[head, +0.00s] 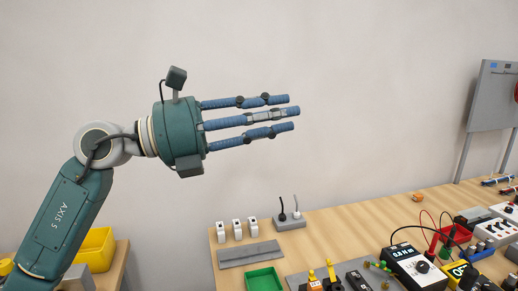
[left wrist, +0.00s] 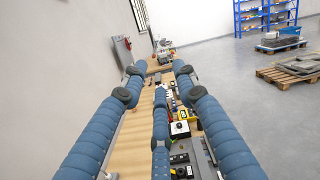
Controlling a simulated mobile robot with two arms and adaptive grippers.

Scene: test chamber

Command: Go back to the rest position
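My left gripper (head: 290,112) is raised in the middle of the head view, in front of the bare wall and above the level of the workbench. Its three blue fingers point right, nearly straight and spread apart, with nothing between them. In the left wrist view the fingers of my left gripper (left wrist: 162,85) reach forward over the bench, apart and empty. My right gripper is in neither view.
A wooden workbench (head: 345,215) holds white blocks (head: 237,230), a green tray (head: 263,280), a multimeter (head: 415,268) and other tools. A yellow bin (head: 96,248) stands at left. Pallets (left wrist: 290,70) and blue shelves (left wrist: 265,15) stand on open floor.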

